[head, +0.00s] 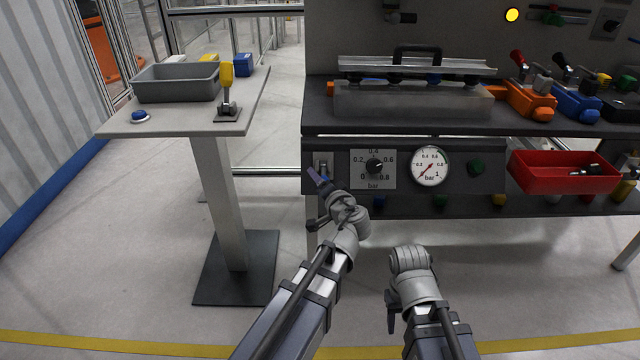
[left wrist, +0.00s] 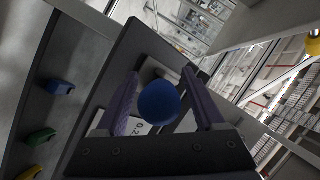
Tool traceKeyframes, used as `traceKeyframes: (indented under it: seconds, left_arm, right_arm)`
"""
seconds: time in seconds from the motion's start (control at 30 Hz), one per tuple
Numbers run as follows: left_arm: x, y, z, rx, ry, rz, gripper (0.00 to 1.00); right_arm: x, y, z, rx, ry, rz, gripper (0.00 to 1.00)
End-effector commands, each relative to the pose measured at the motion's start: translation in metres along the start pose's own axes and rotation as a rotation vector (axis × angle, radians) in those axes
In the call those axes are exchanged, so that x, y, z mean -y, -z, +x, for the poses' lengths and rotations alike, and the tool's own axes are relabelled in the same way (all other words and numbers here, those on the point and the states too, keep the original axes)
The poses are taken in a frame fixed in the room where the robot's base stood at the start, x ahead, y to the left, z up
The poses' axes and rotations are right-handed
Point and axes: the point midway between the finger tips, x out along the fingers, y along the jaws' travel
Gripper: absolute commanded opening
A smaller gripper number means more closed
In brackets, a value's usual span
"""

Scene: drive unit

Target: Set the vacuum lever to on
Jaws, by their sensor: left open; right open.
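A blue ball knob (left wrist: 158,102), which I take to be the vacuum lever's, sits between the two purple fingers of my left gripper (left wrist: 160,100) in the left wrist view, with no clear contact visible. In the head view my left gripper (head: 318,180) is at the left end of the bench's front panel and largely hides the lever. Part of the lever's plate (head: 323,158) shows above it. The lever's setting cannot be told. My left gripper is open. My right gripper (head: 391,318) hangs low in front of the bench, open and away from the panel.
A dial (head: 374,168) and a round bar gauge (head: 430,166) are right of the lever. A red bin (head: 563,172) is farther right. A side table (head: 180,122) at left holds a grey bin (head: 175,83) and a yellow-handled clamp (head: 227,85). Floor between table and bench is clear.

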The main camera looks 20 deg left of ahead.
Motion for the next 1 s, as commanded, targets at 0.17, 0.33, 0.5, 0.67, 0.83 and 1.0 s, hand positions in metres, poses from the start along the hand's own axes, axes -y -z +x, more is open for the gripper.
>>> traceKeyframes:
  seconds: [0.17,0.33,0.5,0.67,0.83,1.0]
  left_arm:
    - [0.0004,-0.0003,0.0046,0.000,0.000,0.000,0.70]
    - [0.0004,-0.0004,0.0042,0.000,0.000,0.000,0.70]
    - [0.0003,-0.0003,0.0042,0.001,0.000,0.000,0.53]
    - [0.0003,-0.0004,0.0040,0.001,0.000,0.000,0.34]
    - [0.0002,-0.0004,0.0040,0.001,0.000,0.000,0.15]
    - [0.0002,-0.0004,0.0040,0.001,0.000,0.000,0.00]
  right_arm:
    - [0.0002,0.0001,0.0009,0.000,0.000,0.000,0.50]
    - [0.0001,0.0000,0.0008,0.000,0.000,0.000,0.50]
    - [0.0001,0.0000,0.0008,0.000,0.000,0.000,0.50]
    - [0.0001,0.0000,0.0008,0.000,0.000,0.000,0.50]
    - [0.0001,0.0000,0.0008,0.000,0.000,0.000,0.50]
    - [0.0001,0.0000,0.0008,0.000,0.000,0.000,0.50]
